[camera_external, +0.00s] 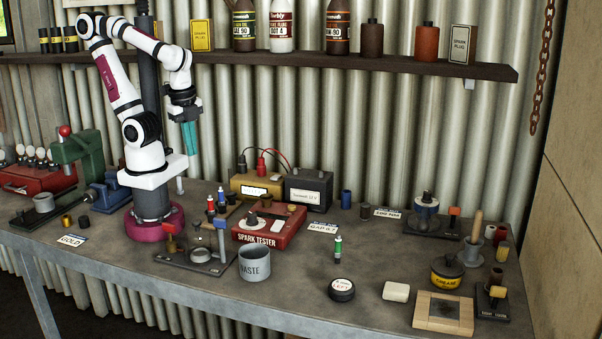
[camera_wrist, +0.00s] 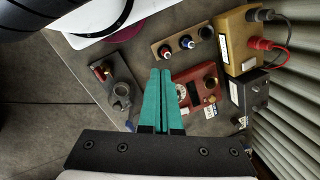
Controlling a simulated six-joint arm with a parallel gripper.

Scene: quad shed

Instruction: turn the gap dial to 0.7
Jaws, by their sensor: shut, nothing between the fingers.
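The red spark tester box (camera_external: 270,238) stands on the bench right of my base, its front lettered SPARK TESTER. A pale round dial (camera_external: 252,221) with a dark knob is on its top at the left; I take this for the gap dial, but its scale and setting are too small to read. In the wrist view the red box (camera_wrist: 196,101) is right of my fingers, and the pale dial (camera_wrist: 182,94) is partly hidden beside them. My gripper (camera_external: 191,152) is shut and empty, high above the bench, left of the tester. Its teal fingers also show in the wrist view (camera_wrist: 160,72).
A card reading GAP 0.7 (camera_external: 323,228) lies right of the tester. A yellow box (camera_external: 254,186) with cables and a dark battery (camera_external: 308,190) stand behind it. A waste cup (camera_external: 255,265) and a small stand (camera_external: 195,258) are in front.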

